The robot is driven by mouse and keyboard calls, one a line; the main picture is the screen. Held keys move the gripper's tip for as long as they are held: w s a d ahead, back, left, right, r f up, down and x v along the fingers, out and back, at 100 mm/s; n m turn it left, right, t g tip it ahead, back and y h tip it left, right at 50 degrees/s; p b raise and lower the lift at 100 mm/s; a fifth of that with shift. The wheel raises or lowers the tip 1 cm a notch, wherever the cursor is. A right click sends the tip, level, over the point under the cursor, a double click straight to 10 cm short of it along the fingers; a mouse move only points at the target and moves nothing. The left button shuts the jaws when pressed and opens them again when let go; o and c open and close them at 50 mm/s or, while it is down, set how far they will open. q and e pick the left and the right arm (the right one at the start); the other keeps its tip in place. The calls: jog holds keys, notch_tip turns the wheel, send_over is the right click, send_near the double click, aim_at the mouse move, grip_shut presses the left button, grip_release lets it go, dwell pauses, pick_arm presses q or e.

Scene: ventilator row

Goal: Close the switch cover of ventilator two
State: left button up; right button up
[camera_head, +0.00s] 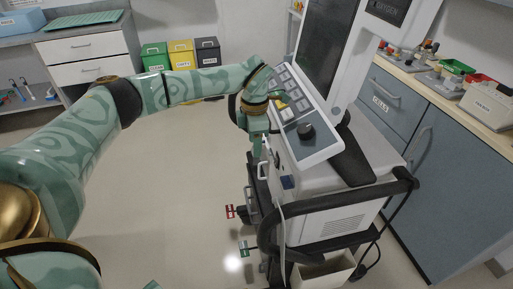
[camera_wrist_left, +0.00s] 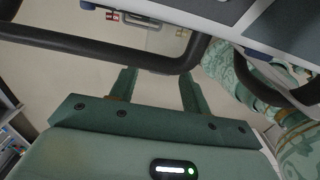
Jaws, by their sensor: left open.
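A ventilator (camera_head: 330,190) with a dark screen, a tilted key panel and a black knob stands right of centre in the head view. No number on it is readable. I cannot make out its switch cover for certain. My left gripper (camera_head: 261,143) points down beside the left side of the machine, near a white handle, partly hidden behind my wrist. In the left wrist view its two green fingers (camera_wrist_left: 158,88) are spread with nothing between them. A black rail (camera_wrist_left: 110,48) of the ventilator crosses just beyond the fingertips. My right gripper is not seen.
A red tag (camera_head: 230,211) and a green tag (camera_head: 243,248) stick out low on the ventilator's left. A black bumper rail (camera_head: 350,204) and hanging cables surround its front. Blue cabinets (camera_head: 445,165) stand close on the right. The floor (camera_head: 170,200) at left is clear.

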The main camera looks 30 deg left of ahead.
pick_arm(q)
jog(key=shift+s+f, duration=0.15)
jog(key=shift+f, duration=0.6)
jog(key=shift+w+f, duration=0.1)
jog(key=shift+w, duration=0.1)
jog(key=shift+s, duration=0.1)
jog(key=c, duration=1)
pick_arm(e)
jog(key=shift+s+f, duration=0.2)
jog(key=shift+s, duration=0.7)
